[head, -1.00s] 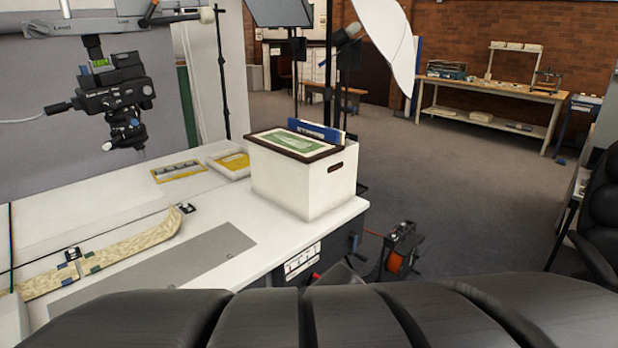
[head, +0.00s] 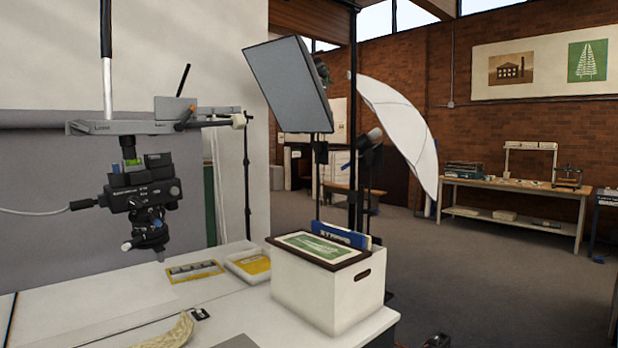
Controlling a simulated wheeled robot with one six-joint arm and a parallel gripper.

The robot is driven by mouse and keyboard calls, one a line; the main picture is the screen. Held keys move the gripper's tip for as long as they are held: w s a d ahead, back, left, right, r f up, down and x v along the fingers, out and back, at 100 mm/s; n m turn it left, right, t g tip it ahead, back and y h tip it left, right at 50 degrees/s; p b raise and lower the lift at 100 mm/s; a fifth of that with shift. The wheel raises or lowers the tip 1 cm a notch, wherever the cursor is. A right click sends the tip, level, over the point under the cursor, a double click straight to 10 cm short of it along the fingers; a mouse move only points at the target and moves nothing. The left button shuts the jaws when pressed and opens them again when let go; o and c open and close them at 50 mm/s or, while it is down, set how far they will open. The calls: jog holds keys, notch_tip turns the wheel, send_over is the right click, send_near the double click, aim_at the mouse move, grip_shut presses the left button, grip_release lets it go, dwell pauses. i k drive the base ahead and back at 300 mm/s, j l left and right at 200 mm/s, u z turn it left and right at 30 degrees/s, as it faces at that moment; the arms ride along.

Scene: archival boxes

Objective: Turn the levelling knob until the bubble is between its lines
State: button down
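A black camera-like unit (head: 140,195) hangs from a grey horizontal arm (head: 118,128) at the left of the head view. A small bright green patch (head: 134,162), perhaps the bubble level, shows near its top. It is too small to make out a bubble or lines. A black knob (head: 84,204) sticks out on the left, with a pale cable running off it. A light-tipped knob (head: 128,246) sits lower down. I cannot tell which one is the levelling knob. My gripper is not in this view.
Below the unit is a white table (head: 95,308) with a yellow-framed strip (head: 196,270), a yellow-filled tray (head: 250,263) and a curved pale piece (head: 168,334). A white box (head: 330,290) with a framed green print stands at its right corner. Lamp stands are behind; open floor lies right.

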aim_at(79, 126)
jog(key=u, duration=1.5)
